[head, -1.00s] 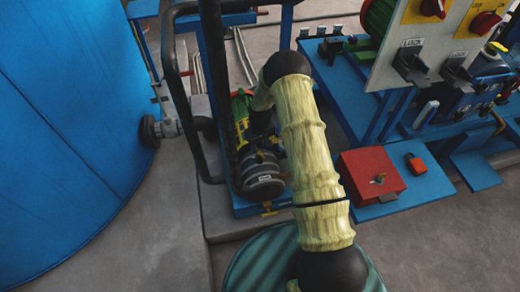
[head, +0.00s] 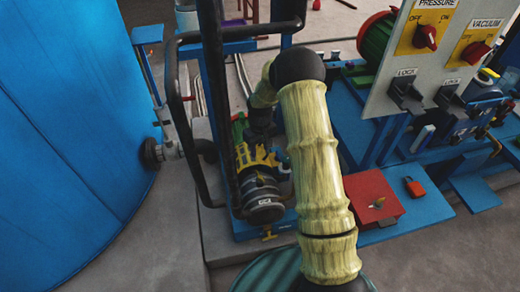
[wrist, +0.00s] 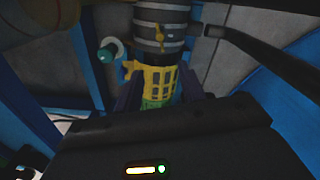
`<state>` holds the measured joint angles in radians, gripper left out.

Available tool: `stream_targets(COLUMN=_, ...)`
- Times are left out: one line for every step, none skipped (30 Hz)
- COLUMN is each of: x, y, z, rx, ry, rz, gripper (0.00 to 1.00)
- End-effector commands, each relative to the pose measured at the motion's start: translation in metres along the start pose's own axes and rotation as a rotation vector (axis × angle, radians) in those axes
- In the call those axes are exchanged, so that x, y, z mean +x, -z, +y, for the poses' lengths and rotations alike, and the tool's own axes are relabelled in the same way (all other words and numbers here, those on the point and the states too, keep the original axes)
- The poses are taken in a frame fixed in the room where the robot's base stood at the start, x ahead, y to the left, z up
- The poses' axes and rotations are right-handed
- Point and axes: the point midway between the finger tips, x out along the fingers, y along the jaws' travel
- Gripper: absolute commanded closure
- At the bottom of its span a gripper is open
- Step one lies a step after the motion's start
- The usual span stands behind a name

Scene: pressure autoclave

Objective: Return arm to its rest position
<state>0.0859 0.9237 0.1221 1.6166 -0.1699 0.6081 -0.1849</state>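My arm (head: 315,165), in a pale yellow-green sleeve with black joints, is stretched forward and bent at the top joint. Its end reaches down beside the pump, where my gripper is mostly hidden by the arm and dark pipes. In the wrist view, my gripper (wrist: 159,88) shows two dark fingers standing apart. The pump's yellow guard (wrist: 158,80) shows between and beyond them, and I see nothing held. The pump (head: 262,195) has a yellow guard and a grey ribbed body. I cannot tell whether the fingers touch it.
A large blue tank (head: 70,130) stands at left. Black pipes (head: 215,100) rise close to my gripper. At right are a red box (head: 374,203), a red padlock (head: 413,187) and a control panel (head: 428,50) with red knobs and lock handles. Grey floor (head: 450,250) is open at front right.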

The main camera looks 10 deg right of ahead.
Motion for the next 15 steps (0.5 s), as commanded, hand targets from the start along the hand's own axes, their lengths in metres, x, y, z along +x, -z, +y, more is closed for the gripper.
stream_targets(x=0.0, y=0.0, z=0.0, rx=0.0, ry=0.0, rz=0.0, gripper=0.6)
stream_targets(x=0.0, y=0.0, z=0.0, rx=0.0, ry=0.0, rz=0.0, gripper=0.6)
stream_targets(x=0.0, y=0.0, z=0.0, rx=0.0, ry=0.0, rz=0.0, gripper=0.6)
stream_targets(x=0.0, y=0.0, z=0.0, rx=0.0, ry=0.0, rz=0.0, gripper=0.6)
stream_targets(x=0.0, y=0.0, z=0.0, rx=0.0, ry=0.0, rz=0.0, gripper=0.6)
stream_targets(x=0.0, y=0.0, z=0.0, rx=0.0, ry=0.0, rz=0.0, gripper=0.6)
stream_targets(x=0.0, y=0.0, z=0.0, rx=0.0, ry=0.0, rz=0.0, gripper=0.6)
stream_targets(x=0.0, y=0.0, z=0.0, rx=0.0, ry=-0.001, rz=0.001, gripper=0.6)
stream_targets(x=-0.002, y=-0.001, z=0.0, rx=0.001, ry=-0.001, rz=0.002, gripper=0.6)
stream_targets(x=-0.004, y=-0.001, z=-0.001, rx=0.002, ry=-0.002, rz=0.003, gripper=0.6)
stream_targets(x=-0.006, y=-0.003, z=-0.001, rx=0.004, ry=-0.003, rz=0.005, gripper=0.6)
stream_targets(x=-0.012, y=-0.005, z=-0.002, rx=0.007, ry=-0.005, rz=0.01, gripper=0.6)
stream_targets(x=-0.017, y=-0.007, z=-0.003, rx=0.01, ry=-0.007, rz=0.013, gripper=0.6)
stream_targets(x=-0.023, y=-0.01, z=-0.004, rx=0.014, ry=-0.009, rz=0.018, gripper=0.6)
stream_targets(x=-0.033, y=-0.015, z=-0.006, rx=0.021, ry=-0.013, rz=0.023, gripper=0.6)
